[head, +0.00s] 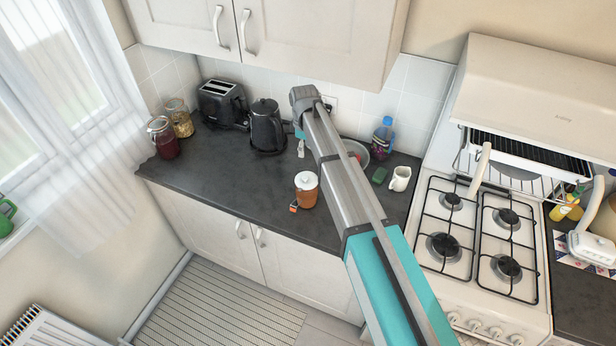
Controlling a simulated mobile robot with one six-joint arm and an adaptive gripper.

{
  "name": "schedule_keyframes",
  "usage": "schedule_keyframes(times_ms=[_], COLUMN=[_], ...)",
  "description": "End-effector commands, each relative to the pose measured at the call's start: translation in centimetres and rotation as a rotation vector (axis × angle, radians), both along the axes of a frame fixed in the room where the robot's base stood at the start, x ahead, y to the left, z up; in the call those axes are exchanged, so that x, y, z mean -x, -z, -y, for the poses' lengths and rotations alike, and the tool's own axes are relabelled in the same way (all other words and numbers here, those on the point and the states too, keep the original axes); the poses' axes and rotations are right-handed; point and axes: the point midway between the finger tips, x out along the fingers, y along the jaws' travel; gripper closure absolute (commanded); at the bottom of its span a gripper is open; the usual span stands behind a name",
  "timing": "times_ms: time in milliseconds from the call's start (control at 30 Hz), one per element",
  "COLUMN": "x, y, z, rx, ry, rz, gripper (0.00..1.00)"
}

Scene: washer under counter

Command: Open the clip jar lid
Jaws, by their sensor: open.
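Two glass jars stand at the far left end of the dark worktop, by the window. The nearer jar (163,138) holds something dark red, and its glass lid looks shut. The jar behind it (180,119) holds something pale yellow. Both look like clip jars; the clips are too small to make out. My arm reaches from the lower right up over the worktop and ends well to the right of both jars. Small teal and grey parts show beside its far end, but I cannot make out my gripper or its fingers.
A black toaster (222,104) and black kettle (266,127) stand right of the jars. Wall cupboards (290,35) overhang the back. The worktop (225,165) between jars and pot is clear.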

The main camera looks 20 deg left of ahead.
Motion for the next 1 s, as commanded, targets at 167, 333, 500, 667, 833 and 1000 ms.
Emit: schedule_keyframes(times_ms=[167, 333, 500, 667, 833, 1000], x=[0.0, 0.0, 0.0, 0.0, 0.1, 0.1], y=[1.1, 2.3, 3.6, 4.8, 6.1, 7.4], z=[0.0, 0.0, -0.1, -0.1, -0.1, -0.1], rx=[0.0, 0.0, 0.0, 0.0, 0.0, 0.0], ry=[0.0, 0.0, 0.0, 0.0, -0.001, -0.001], rz=[0.0, 0.0, 0.0, 0.0, 0.0, 0.0], gripper=[0.32, 0.32, 0.32, 0.32, 0.32, 0.32])
